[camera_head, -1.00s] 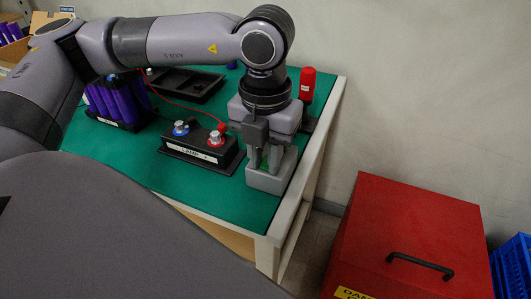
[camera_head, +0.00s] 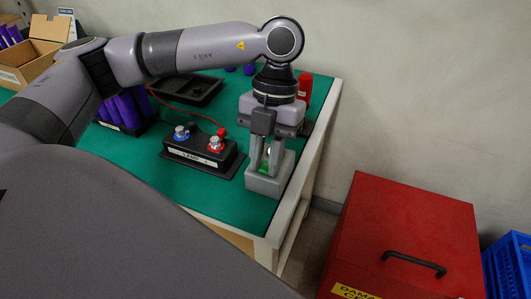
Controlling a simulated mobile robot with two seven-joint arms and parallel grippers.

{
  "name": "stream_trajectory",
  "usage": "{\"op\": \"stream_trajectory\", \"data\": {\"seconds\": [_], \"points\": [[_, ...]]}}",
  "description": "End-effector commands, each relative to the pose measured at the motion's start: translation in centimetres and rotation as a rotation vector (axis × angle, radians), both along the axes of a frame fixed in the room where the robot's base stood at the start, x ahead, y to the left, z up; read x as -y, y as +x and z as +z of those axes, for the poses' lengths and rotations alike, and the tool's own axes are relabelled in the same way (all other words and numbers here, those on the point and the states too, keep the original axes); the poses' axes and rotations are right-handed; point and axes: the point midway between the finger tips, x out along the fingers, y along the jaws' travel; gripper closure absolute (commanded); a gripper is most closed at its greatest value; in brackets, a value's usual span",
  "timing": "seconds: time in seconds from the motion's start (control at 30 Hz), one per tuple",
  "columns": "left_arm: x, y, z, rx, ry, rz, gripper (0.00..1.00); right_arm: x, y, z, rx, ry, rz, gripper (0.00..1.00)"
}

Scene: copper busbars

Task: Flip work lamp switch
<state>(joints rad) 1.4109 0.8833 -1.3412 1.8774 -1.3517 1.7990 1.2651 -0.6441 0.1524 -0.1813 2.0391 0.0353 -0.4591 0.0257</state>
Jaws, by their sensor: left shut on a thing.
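A grey switch box (camera_head: 264,186) stands on the green tabletop near its right edge, with a patch of green on its upper part. My left gripper (camera_head: 267,160) points straight down over it. Its two fingers are shut on a small pale switch lever (camera_head: 269,152) on top of the box; the fingers hide most of the lever. A black lamp terminal box (camera_head: 199,157) with a white label, a blue-ringed terminal and a red-ringed terminal stands just left of it, with a red wire running from it. My right gripper is out of view.
A red flashlight-like cylinder (camera_head: 305,88) stands behind my gripper. Purple cells (camera_head: 122,108) in a holder, a black tray (camera_head: 186,88) and a cardboard box (camera_head: 38,62) lie further left. A red lidded box (camera_head: 405,230) and a blue crate (camera_head: 510,268) stand right of the table.

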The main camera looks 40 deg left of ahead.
Motion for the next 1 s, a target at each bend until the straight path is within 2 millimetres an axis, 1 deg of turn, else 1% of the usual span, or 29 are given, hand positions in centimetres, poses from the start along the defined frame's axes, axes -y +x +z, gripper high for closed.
{"op": "stream_trajectory", "data": {"seconds": [0.07, 0.1, 0.17, 0.43, 0.53, 0.67, 0.8, 0.9, 1.0], "points": [[-0.1, 0.1, 0.1, 0.002, 0.000, 0.002, 1.00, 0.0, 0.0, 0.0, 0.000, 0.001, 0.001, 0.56], [-0.1, 0.1, 0.1, 0.003, 0.000, 0.002, 0.70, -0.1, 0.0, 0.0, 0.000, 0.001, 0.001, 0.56], [-0.1, 0.1, 0.1, 0.003, 0.000, 0.002, 0.51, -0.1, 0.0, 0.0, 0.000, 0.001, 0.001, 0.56], [0.0, 0.0, 0.1, 0.002, 0.000, 0.001, 0.51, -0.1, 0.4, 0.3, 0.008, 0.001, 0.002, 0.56], [0.0, 0.2, 0.6, 0.004, 0.000, 0.001, 0.51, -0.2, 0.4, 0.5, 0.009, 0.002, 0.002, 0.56], [-0.1, 0.7, 2.5, 0.005, -0.002, 0.001, 0.51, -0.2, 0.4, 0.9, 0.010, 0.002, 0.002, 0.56], [-0.3, 1.4, 4.7, 0.006, -0.002, 0.001, 0.51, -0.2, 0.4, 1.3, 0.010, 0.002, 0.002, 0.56], [-0.4, 1.8, 6.0, 0.004, -0.001, 0.001, 0.51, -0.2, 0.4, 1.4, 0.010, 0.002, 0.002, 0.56], [-0.5, 2.0, 6.7, 0.004, 0.000, 0.000, 0.51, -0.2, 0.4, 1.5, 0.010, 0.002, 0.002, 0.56]]}}
